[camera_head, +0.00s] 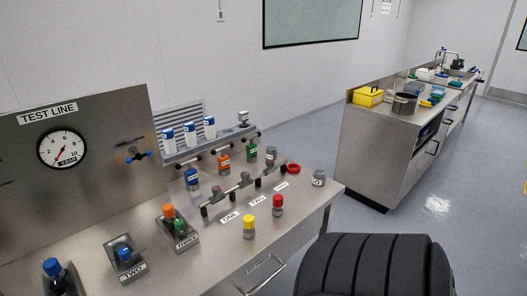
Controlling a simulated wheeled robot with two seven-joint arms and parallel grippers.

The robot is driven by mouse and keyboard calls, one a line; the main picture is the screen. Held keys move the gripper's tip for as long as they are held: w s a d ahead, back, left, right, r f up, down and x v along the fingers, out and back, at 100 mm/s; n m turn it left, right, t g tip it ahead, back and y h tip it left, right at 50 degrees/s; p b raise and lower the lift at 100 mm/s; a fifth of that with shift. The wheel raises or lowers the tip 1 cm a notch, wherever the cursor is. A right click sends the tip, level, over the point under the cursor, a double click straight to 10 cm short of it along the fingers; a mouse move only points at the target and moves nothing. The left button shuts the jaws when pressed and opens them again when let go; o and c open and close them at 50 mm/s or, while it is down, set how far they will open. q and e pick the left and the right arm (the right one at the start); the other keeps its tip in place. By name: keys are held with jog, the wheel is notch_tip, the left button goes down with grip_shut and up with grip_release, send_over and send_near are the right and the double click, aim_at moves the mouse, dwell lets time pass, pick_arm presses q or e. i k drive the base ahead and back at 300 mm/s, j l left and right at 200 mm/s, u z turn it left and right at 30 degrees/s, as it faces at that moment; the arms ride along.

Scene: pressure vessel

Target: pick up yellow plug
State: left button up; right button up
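The yellow plug (249,223) is a small part with a yellow top and a grey metal lower body. It stands upright on the steel bench (215,270), near the front edge, just in front of the label ONE. A similar plug with a red top (277,201) stands to its right. Neither of my grippers shows in the head view, and nothing is seen touching the yellow plug.
A metal manifold rail (245,187) lies behind the plug. Several holders with blue, orange and green tops stand at left, below the gauge panel (90,150). A black chair (375,265) stands at the bench's front right. A second bench (375,150) is farther back.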

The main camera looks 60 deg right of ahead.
aim_at(248, 220)
jog(key=z, duration=1.75)
